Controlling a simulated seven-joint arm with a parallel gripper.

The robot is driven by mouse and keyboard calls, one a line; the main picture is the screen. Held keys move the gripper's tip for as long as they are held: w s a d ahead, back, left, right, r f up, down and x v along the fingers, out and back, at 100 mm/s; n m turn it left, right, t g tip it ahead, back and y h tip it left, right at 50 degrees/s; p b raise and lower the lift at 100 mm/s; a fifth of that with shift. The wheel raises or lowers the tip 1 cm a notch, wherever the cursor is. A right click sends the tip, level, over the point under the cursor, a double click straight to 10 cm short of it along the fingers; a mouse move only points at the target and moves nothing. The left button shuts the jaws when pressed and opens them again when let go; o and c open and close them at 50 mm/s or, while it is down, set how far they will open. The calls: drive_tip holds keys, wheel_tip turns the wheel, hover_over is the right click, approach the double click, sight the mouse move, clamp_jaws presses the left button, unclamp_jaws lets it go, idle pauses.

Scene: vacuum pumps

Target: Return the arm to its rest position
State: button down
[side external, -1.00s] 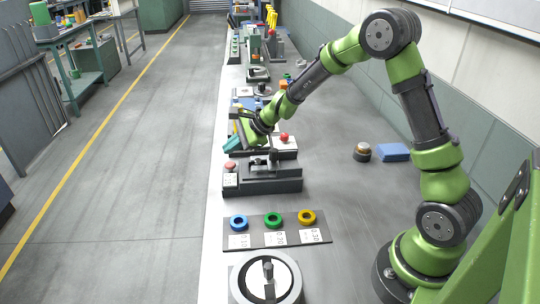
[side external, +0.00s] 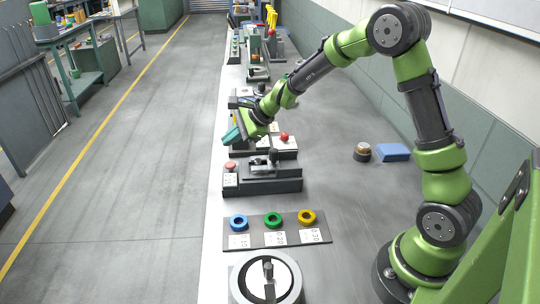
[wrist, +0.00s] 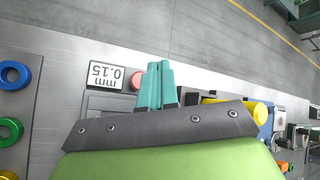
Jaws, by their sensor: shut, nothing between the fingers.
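My gripper (side external: 232,135) has teal fingers and is above the left edge of the bench, just beyond the dark fixture with the red button. Its fingers are together with nothing between them. In the wrist view the two teal fingers (wrist: 154,86) lie side by side, over the bench edge near the red button and the "0.15 mm" label. My green and black arm reaches in from the right, bent high at the elbow.
A dark fixture (side external: 283,186) has a red button (side external: 230,165). A tray (side external: 250,243) holds blue, green and yellow rings. A round pump part (side external: 238,277) stands in front. A blue block (side external: 394,152) lies right. Bench right of the fixtures is mostly clear.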

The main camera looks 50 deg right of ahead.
drive_tip(key=s+a+r+n, duration=0.1)
drive_tip(key=s+r+n, duration=0.3)
drive_tip(key=s, duration=0.6)
drive_tip(key=s+a+r+n+h, duration=0.1)
drive_tip(key=s+r+n, duration=0.3)
drive_tip(key=s+n, duration=0.3)
drive_tip(key=s+a+r+n+g+h, duration=0.1)
drive_tip(key=s+r+n, duration=0.3)
drive_tip(key=s, duration=0.8)
drive_tip(key=shift+s+a+r+n, duration=0.35)
drive_tip(key=shift+a+n, duration=0.25)
drive_tip(key=shift+n, duration=0.6)
